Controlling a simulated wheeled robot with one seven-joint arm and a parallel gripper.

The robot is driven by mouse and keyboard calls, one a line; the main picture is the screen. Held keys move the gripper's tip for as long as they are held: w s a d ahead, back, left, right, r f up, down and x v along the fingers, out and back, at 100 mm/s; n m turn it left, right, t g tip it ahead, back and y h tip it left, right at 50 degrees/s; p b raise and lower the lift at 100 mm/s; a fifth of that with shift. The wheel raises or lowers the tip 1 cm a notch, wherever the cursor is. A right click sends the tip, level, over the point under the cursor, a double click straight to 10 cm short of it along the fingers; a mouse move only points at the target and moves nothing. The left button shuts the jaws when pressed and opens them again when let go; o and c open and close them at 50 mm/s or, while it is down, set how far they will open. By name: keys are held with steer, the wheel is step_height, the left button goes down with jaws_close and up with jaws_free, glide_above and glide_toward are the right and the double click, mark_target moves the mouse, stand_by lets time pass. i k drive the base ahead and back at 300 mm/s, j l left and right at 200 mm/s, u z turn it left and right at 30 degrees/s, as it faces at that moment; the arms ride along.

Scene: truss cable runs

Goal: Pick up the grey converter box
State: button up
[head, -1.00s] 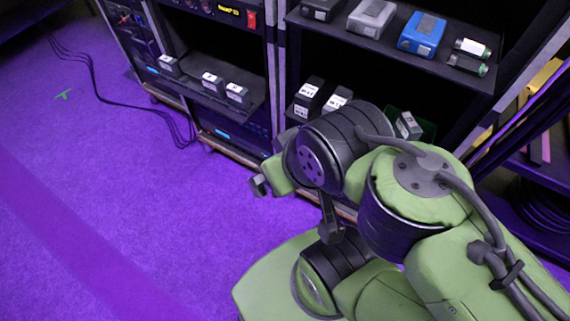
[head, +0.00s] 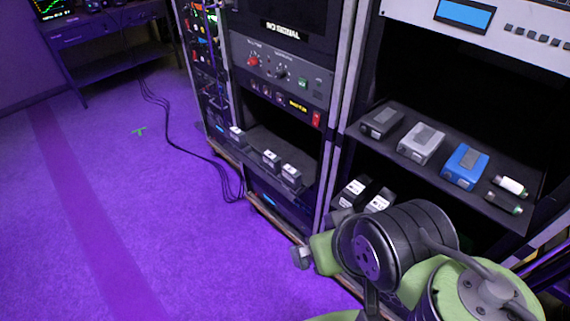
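The grey converter box (head: 421,143) is light grey with a paler top panel. It sits on the upper shelf of the right-hand rack, between a dark, nearly black box (head: 382,122) on its left and a blue box (head: 465,166) on its right, with small gaps between them. My gripper (head: 302,257) shows only as a small grey end beyond the green wrist part of my arm, low in the picture and well below and left of the grey box. Its fingers are too small and too turned away to tell their opening.
Two small cylinders (head: 509,193) lie right of the blue box. White-labelled black boxes (head: 354,191) stand on the lower shelf, partly behind my arm. The left rack's shelf (head: 262,140) holds more small boxes. Cables (head: 190,152) lie on the purple floor, which is otherwise open at left.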

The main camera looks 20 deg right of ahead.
mark_target(291, 177)
steer(key=i+j+u, duration=0.3)
steer(key=i+j, duration=0.2)
steer(key=i+j+u, duration=0.3)
steer(key=i+j, duration=0.2)
steer(key=i, duration=0.1)
